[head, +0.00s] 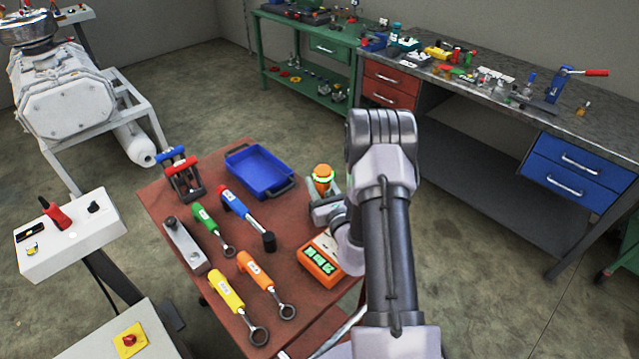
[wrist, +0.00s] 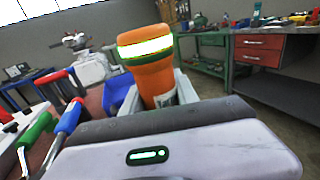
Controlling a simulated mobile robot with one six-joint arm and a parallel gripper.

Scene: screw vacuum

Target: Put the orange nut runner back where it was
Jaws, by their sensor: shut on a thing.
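The orange nut runner (head: 322,174) has a glowing yellow-green band near its top. It stands roughly upright in my gripper (head: 328,195), over the far right part of the brown table (head: 300,220). In the wrist view the nut runner (wrist: 150,65) rises between the grey fingers of my gripper (wrist: 160,92), slightly tilted. My gripper is shut on it. Its lower end is hidden behind the gripper body, so I cannot tell whether it touches the table.
An orange box with green displays (head: 320,262) lies near my arm. A blue tray (head: 259,172), a blue-handled tool (head: 240,207), green (head: 208,222), yellow (head: 228,295) and orange (head: 256,271) wrenches, and a grey block (head: 184,245) occupy the table. Workbenches (head: 470,80) stand behind.

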